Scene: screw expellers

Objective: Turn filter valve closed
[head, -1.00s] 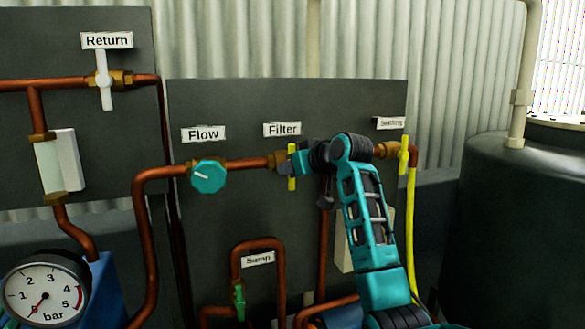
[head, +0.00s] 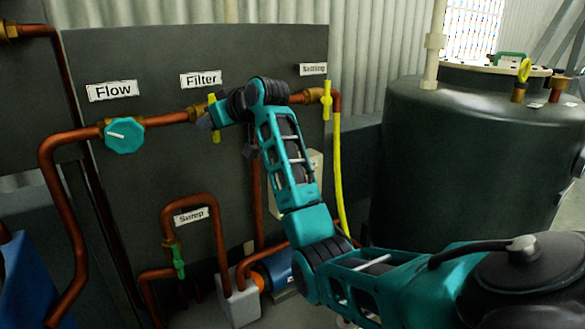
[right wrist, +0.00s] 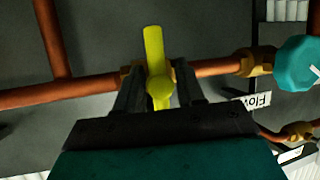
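The filter valve's yellow handle (head: 214,118) sits on the copper pipe below the "Filter" label (head: 201,79), upright and across the pipe. My right gripper (head: 213,117) is at this handle, partly hiding the valve. In the right wrist view, the fingers of my right gripper (right wrist: 159,82) stand close on both sides of the yellow handle (right wrist: 153,48), with no clear gap. The far end of the handle sticks out beyond the fingertips. My left gripper is not in view.
A teal flow knob (head: 124,136) is left on the same pipe. The settling valve's yellow handle (head: 327,100) is to the right, close to my arm. A green sump valve handle (head: 179,262) is below. A large dark tank (head: 450,150) stands at right.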

